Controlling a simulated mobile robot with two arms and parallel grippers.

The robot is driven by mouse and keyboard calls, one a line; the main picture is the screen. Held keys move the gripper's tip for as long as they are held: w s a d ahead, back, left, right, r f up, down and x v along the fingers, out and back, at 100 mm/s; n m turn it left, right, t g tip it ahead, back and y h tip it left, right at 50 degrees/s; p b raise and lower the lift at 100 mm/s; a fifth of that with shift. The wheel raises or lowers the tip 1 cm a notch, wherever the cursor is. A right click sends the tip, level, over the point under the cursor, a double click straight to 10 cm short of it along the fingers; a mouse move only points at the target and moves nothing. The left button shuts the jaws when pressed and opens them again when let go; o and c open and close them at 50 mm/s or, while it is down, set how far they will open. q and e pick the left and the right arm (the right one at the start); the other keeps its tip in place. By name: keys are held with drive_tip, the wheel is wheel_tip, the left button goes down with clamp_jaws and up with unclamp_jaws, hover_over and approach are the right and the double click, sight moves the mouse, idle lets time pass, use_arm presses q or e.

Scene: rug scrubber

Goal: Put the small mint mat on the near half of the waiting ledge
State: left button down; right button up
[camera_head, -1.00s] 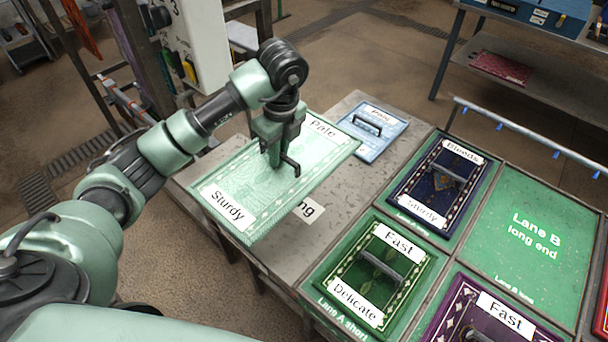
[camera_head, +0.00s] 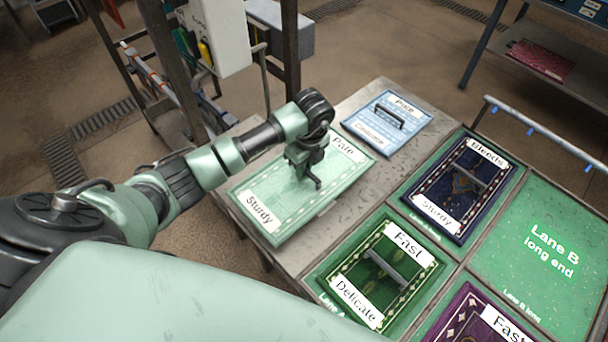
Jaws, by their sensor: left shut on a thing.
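My right gripper is not in view.
A light blue mat (camera_head: 375,138) lies on the far part of the ledge. To the right, a green mat (camera_head: 352,275), a dark blue mat (camera_head: 438,212) and a purple mat (camera_head: 463,322) lie on green lanes. Lane B's long end (camera_head: 540,270) is bare.

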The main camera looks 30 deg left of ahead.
sight(304, 179)
use_arm(q)
drive_tip(key=shift+f, duration=0.3)
wheel_tip(304, 179, down, 4)
drive_tip(key=shift+r+p, duration=0.25)
drive_tip(key=shift+p, duration=0.1)
drive_tip(key=shift+f, duration=0.3)
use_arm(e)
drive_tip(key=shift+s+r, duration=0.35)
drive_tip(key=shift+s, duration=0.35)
use_arm(q)
drive_tip(key=shift+f, duration=0.15)
drive_tip(key=c, duration=1.4)
unclamp_jaws()
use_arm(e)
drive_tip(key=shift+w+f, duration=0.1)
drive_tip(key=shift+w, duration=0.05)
